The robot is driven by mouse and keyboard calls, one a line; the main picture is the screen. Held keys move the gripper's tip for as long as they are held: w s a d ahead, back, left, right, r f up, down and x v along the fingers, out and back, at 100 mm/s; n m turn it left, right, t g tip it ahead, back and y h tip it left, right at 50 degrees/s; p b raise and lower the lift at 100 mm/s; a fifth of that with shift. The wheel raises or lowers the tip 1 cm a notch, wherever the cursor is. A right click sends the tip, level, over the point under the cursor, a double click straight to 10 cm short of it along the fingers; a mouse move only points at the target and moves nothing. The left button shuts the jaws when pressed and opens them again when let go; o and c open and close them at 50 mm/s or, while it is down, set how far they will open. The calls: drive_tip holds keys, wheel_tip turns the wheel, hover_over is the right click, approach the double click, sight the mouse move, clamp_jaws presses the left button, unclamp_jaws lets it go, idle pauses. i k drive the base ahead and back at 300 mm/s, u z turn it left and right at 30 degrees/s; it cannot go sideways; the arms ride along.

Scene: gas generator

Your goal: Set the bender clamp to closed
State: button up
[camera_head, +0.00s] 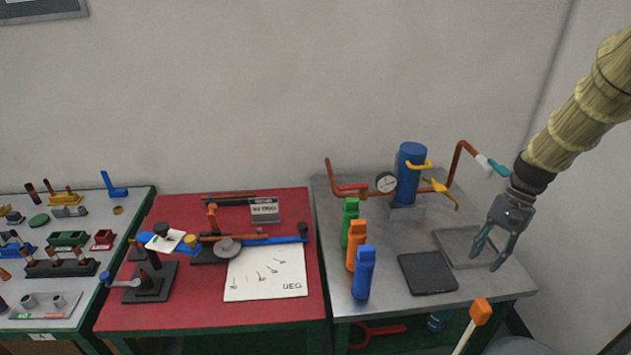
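The bender (228,247) is on the red table (200,315) at the picture's middle left. It has a round grey die, a dark base, long blue and orange-brown bars and an upright orange-brown post. I cannot make out which part is its clamp, or whether that is open or closed. My gripper (486,259) is at the right, high over the grey metal table (440,305), far from the bender. It points down, its fingers are apart and nothing is between them.
A black crank stand (150,284) and a white angle sheet (265,274) are on the red table. Green (349,222), orange (356,246) and blue (363,272) bottles stand at the grey table's left edge. Behind them is a blue cylinder (411,172) with copper pipes.

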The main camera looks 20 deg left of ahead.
sight(212, 207)
drive_tip(key=u, duration=0.6)
drive_tip(key=i, duration=0.8)
drive_tip(key=u, duration=1.2)
drive_tip(key=i, duration=0.2)
drive_tip(key=u, duration=0.1)
